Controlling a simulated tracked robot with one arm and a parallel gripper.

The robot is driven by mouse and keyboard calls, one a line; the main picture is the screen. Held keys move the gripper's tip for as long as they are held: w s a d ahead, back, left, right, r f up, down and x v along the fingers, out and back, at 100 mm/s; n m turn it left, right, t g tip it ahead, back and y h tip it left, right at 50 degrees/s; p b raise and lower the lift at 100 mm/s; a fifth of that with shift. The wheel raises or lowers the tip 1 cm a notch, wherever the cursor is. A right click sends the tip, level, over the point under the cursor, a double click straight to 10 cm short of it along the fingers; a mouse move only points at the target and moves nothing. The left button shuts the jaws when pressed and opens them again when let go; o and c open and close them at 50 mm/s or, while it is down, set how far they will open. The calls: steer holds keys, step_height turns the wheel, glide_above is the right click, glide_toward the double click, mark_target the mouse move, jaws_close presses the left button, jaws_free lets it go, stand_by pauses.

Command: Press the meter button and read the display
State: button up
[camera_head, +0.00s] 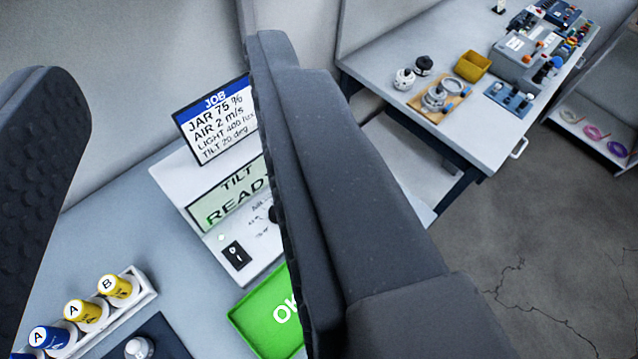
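The meter (172,177) is a white sloped console on the grey-blue bench, seen between my fingers. Its pale green display (215,203) shows "TILT" and "READ", the rest hidden behind my right finger. No separate push button can be made out. A JOB card (215,118) above reads JAR 75 %, AIR 2 m/s, LIGHT 400 lux, TILT 20 deg. My gripper (165,65) is open and empty, its fingers wide apart.
A green OK tray (247,317) lies in front of the meter, partly hidden. A white rack (142,296) holds blue and yellow lettered cylinders at lower left, beside a dark block (172,337). Another bench (487,141) with a yellow bin (472,66) and instruments stands at upper right. Cracked floor lies between.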

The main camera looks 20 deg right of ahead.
jaws_close()
stand_by(1.4)
